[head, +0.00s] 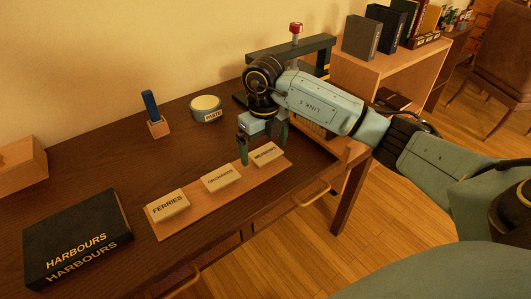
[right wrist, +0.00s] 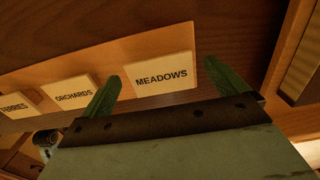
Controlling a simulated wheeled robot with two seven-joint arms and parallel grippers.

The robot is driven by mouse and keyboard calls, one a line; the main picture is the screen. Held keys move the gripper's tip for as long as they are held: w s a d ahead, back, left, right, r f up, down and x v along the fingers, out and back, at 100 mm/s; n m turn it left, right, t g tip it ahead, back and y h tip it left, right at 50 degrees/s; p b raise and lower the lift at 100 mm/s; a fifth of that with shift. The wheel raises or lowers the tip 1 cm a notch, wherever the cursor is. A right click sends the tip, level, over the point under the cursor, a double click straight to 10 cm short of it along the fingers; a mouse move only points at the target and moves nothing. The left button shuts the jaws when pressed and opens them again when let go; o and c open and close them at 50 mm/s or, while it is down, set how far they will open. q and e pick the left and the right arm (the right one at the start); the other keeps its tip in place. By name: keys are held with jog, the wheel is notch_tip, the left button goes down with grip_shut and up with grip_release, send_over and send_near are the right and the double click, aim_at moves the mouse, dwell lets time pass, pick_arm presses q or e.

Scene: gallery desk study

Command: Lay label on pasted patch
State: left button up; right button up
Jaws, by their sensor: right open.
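Three cream labels lie on a light wooden strip (head: 189,205): FERRIES (head: 167,205), ORCHARDS (head: 221,178) and MEADOWS (head: 266,154). My right gripper (head: 263,146) is open and empty at the MEADOWS end of the strip. In the right wrist view its green fingers (right wrist: 162,72) stand apart, with the MEADOWS label (right wrist: 163,76) between them in the picture; I cannot tell whether they touch it. A dark box or book marked HARBOURS (head: 75,225) lies at the front left. I cannot make out a pasted patch. My left gripper is not in view.
A paste pot (head: 206,108) and a blue-handled tool in a wooden block (head: 157,128) stand at the back of the dark desk (head: 150,172). A dark frame with a red knob (head: 295,32) stands behind my right arm. A wooden box (head: 22,167) is at far left.

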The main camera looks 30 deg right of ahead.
jog(key=c, duration=1.1)
jog(key=shift+r, duration=0.15)
